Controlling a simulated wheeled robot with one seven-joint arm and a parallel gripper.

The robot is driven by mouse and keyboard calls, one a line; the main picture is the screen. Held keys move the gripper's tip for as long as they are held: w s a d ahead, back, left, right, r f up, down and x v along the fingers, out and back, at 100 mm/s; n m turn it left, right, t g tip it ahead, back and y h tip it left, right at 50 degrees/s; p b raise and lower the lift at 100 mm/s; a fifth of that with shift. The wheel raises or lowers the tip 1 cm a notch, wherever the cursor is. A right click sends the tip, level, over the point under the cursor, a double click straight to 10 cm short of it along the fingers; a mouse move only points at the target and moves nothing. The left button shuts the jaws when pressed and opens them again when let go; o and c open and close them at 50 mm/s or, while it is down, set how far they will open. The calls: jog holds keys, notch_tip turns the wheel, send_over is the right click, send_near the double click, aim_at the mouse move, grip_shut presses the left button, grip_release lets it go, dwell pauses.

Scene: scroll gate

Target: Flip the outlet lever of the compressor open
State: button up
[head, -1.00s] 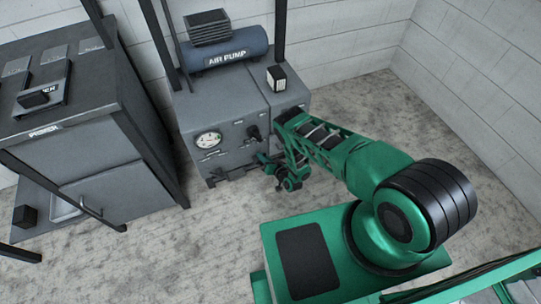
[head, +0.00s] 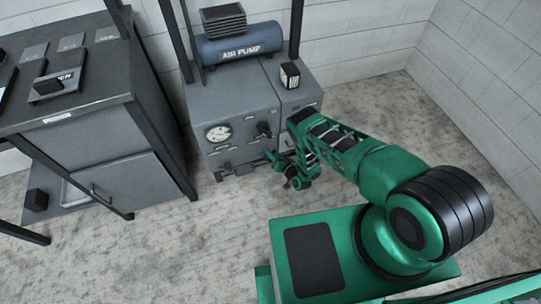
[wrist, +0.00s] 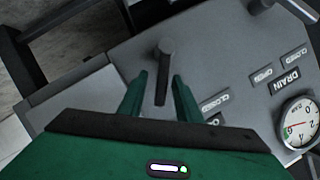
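The compressor (head: 232,104) is a grey cabinet with a blue tank marked AIR PUMP on top and a round gauge (head: 218,132) on its front. In the wrist view a dark, round-ended lever (wrist: 165,50) stands out from the grey panel (wrist: 215,45). My gripper (wrist: 160,80) is open, with one green finger on each side of this lever and gaps visible between. A CLOSED label (wrist: 215,101) is beside the right finger; the text near it is partly hidden by my gripper. In the head view my gripper (head: 276,157) is low at the compressor's front, its fingers too small to read.
Another handle (wrist: 266,4) is at the wrist view's top edge, above the DRAIN label (wrist: 285,81) with OPEN and CLOSED marks. A black-and-white box (head: 290,75) sits on the cabinet's right part. A dark workbench (head: 75,110) stands left. The floor between is clear.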

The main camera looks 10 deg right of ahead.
jog(key=v, duration=1)
jog(key=shift+s+d, duration=0.2)
jog(key=shift+s, duration=0.1)
jog(key=shift+s, duration=0.1)
